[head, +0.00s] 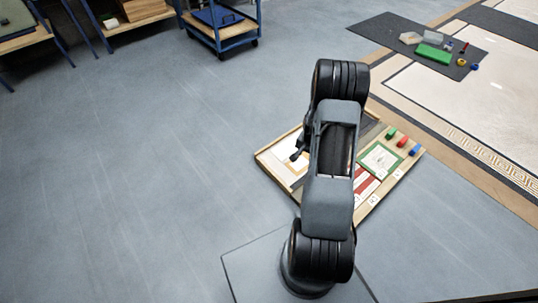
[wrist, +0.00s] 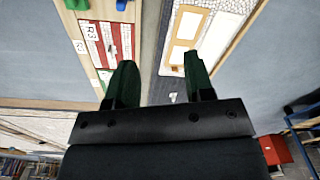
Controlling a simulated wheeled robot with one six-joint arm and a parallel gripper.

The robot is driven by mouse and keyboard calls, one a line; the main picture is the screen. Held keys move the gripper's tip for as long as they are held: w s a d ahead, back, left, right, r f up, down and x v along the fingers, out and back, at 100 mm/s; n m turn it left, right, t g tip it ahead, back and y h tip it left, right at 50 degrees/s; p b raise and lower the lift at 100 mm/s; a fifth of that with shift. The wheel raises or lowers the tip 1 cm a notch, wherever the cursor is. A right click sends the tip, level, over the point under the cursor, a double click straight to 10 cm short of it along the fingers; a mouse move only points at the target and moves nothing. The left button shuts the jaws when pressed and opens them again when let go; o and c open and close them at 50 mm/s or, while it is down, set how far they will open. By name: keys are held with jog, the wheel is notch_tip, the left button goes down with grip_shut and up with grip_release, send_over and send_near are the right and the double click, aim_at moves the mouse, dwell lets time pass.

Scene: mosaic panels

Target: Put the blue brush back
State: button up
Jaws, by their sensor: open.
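A small blue piece (head: 414,150) lies at the right end of the wooden-framed panel board (head: 268,166) in the head view, beside a red piece (head: 402,142) and a green piece (head: 390,133). Another small blue item (head: 475,67) lies on the dark mat (head: 385,27). I cannot tell whether either is the blue brush. In the wrist view, a blue piece (wrist: 77,4) shows at the top left edge. My gripper (wrist: 158,75) is open, with nothing between its green fingers, above the board. My arm hides the board's middle and most of the gripper in the head view.
The mat also holds a green box (head: 433,53), clear and beige pieces, and small red and yellow items. A blue cart (head: 222,38) and wooden-shelved benches (head: 135,15) stand at the back. The grey floor left of the board is clear.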

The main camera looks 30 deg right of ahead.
jog(key=w+a+r+n, duration=0.1)
jog(key=a+r+n, duration=0.2)
jog(key=a+r, duration=0.6)
jog(key=s+a+r+n+t, duration=0.1)
jog(key=s+a+r+n, duration=0.3)
jog(key=r, duration=0.5)
jog(key=s+a+r+n+t, duration=0.1)
jog(key=s+a+r+n, duration=0.3)
jog(key=s+a+r, duration=0.5)
jog(key=shift+a, duration=0.9)
